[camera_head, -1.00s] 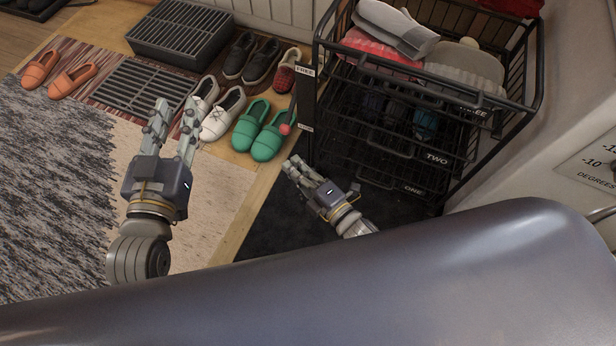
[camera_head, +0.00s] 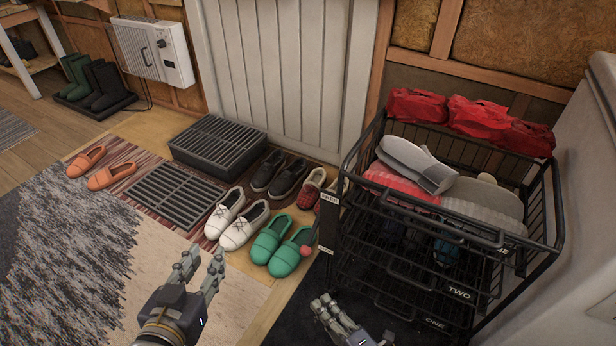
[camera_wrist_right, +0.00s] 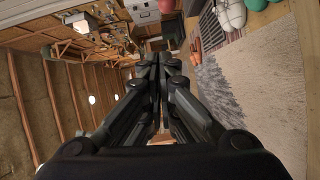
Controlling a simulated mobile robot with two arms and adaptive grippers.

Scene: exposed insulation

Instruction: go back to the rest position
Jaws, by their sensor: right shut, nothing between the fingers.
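My left gripper (camera_head: 203,258) is at the bottom left of the head view, over the pale rug. Its two fingers are spread apart with nothing between them. My right gripper (camera_head: 322,304) is at the bottom centre of the head view, in front of the black wire basket rack (camera_head: 340,262). In the right wrist view its fingers (camera_wrist_right: 160,64) are together and hold nothing. Both arms are cut off by the lower picture edge.
Green shoes (camera_head: 270,242), white shoes (camera_head: 237,222) and dark shoes (camera_head: 279,174) stand beyond the left gripper. Orange shoes (camera_head: 111,176) lie left. The rack holds hats and gloves (camera_head: 415,163). A white surface (camera_head: 585,180) bounds the right.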

